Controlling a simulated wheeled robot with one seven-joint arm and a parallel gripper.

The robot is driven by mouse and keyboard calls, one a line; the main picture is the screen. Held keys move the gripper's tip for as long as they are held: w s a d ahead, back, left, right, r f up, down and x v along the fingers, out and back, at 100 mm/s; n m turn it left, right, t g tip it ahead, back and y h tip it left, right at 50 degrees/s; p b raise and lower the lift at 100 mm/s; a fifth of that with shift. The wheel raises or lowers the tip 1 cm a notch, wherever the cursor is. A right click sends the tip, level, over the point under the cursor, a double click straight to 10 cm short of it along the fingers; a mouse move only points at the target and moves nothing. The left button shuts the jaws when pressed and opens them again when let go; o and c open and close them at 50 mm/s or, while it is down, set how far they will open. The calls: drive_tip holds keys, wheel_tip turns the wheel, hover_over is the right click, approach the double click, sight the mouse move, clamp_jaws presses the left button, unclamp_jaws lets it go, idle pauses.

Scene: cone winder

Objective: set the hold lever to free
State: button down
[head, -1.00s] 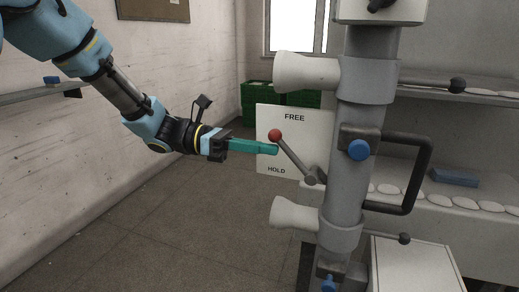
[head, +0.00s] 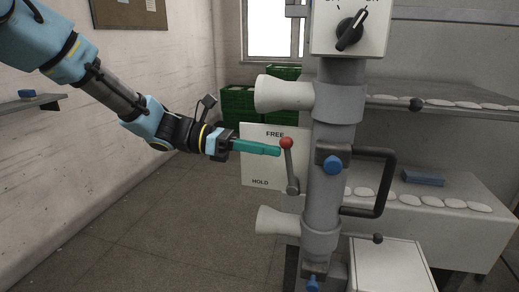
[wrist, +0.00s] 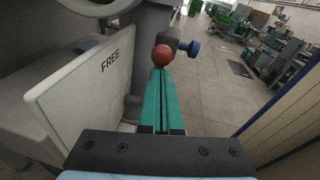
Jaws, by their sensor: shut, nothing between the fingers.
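The hold lever (head: 291,170) is a grey rod with a red ball knob (head: 286,142) on top. It stands nearly upright in front of the white plate (head: 261,171), which reads FREE at the top and HOLD at the bottom. The knob is beside the word FREE. My gripper (head: 279,151), with teal fingers, is shut and empty, its tips just left of the knob and touching or very close to it. In the wrist view the red knob (wrist: 163,55) sits at the fingertips (wrist: 160,70), and the plate (wrist: 85,90) is to the left. The lever's rod is hidden there.
A shelf (head: 440,190) stands behind on the right. The floor (head: 165,230) at left is clear.

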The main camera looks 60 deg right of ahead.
drive_tip(key=shift+s+d+r, duration=0.1)
drive_tip(key=shift+s+r, duration=0.15)
drive_tip(key=shift+s, duration=0.05)
idle(0.4)
